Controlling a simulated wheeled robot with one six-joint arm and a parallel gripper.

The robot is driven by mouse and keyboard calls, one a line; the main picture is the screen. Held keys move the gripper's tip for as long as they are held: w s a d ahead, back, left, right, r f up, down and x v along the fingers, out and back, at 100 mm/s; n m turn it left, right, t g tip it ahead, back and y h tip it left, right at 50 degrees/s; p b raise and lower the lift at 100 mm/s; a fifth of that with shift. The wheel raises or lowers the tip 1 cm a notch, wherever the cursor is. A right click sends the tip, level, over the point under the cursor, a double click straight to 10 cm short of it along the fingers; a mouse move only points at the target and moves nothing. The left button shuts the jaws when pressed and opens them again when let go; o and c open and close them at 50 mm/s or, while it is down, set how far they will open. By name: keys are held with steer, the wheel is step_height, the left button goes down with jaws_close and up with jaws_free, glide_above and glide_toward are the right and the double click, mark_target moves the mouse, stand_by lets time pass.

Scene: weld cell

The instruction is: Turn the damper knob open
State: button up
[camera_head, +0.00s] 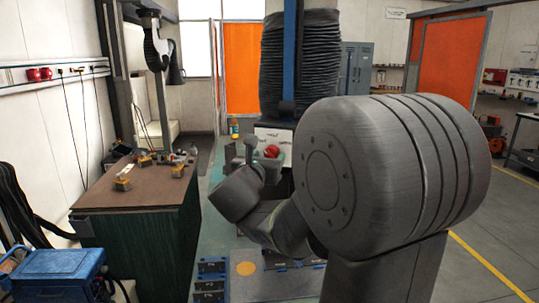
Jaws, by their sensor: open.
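A round red knob-like part (271,151) shows on a pale green-grey block in the middle, just beyond my wrist. I cannot tell for sure whether it is the damper knob. My gripper (251,146) shows small and grey above my wrist, left of the red part in the picture. It is open, and nothing shows in it. A gap shows between them in the picture, but their distance in depth is unclear. My wrist and arm hide the lower part of the block.
A brown-topped bench (135,192) with small parts stands at the left. A dark jointed extraction arm (155,45) hangs above its far end. A blue machine (55,272) stands at the front left. Open floor (485,215) lies at the right, beyond my arm.

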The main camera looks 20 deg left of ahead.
steer(key=shift+w, duration=0.55)
steer(key=c, duration=1)
